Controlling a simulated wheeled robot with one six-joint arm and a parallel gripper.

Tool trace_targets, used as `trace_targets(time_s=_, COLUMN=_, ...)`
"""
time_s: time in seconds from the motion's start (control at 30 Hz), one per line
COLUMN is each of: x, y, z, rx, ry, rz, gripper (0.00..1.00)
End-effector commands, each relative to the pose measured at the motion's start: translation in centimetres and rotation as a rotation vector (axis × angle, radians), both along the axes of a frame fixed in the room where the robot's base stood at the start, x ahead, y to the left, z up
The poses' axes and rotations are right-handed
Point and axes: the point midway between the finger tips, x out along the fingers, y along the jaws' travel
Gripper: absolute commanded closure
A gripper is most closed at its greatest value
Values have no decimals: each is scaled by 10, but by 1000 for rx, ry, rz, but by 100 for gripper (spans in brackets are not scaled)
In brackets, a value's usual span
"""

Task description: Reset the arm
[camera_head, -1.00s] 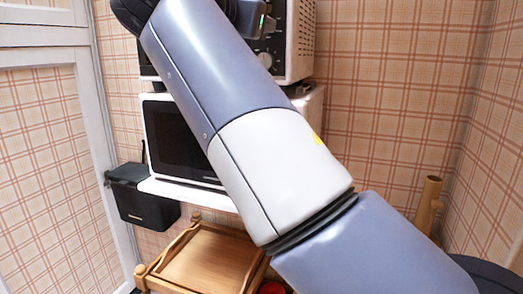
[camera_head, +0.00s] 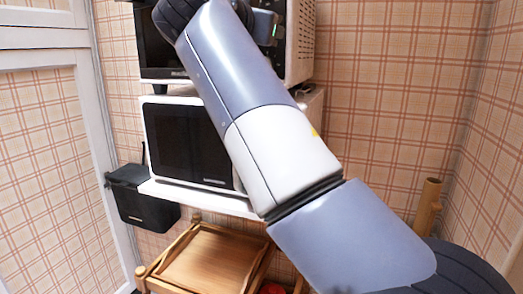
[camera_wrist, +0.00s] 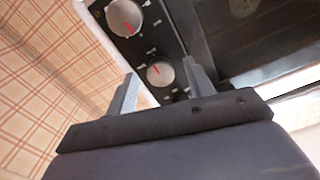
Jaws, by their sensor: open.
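My arm crosses the middle of the head view, rising from the lower right to the upper left. My gripper (camera_wrist: 160,90) shows in the wrist view with its two grey fingers apart and nothing between them. Beyond the fingers is the dark control panel of an upper oven (camera_wrist: 178,55) with two silver knobs. I cannot tell how near the fingertips are to the panel. In the head view the gripper itself is not clearly seen; my arm hides part of the upper oven (camera_head: 301,40).
A white microwave (camera_head: 190,145) stands on a white shelf (camera_head: 200,197) below the upper oven. A black box with an antenna (camera_head: 143,200) is at the left. A wooden cart (camera_head: 210,262) stands below. A wooden post (camera_head: 428,207) is at the right, before plaid walls.

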Motion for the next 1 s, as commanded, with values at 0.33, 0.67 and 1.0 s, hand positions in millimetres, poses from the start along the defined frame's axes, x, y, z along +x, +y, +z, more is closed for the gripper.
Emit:
trace_targets(time_s=0.33, x=4, y=-3, z=2, rx=-293, ry=106, rz=1, gripper=50)
trace_targets(time_s=0.67, x=4, y=-4, z=3, rx=-603, ry=219, rz=0, gripper=50)
trace_targets(time_s=1.0, x=3, y=-4, z=4, rx=-927, ry=337, rz=-1, gripper=50)
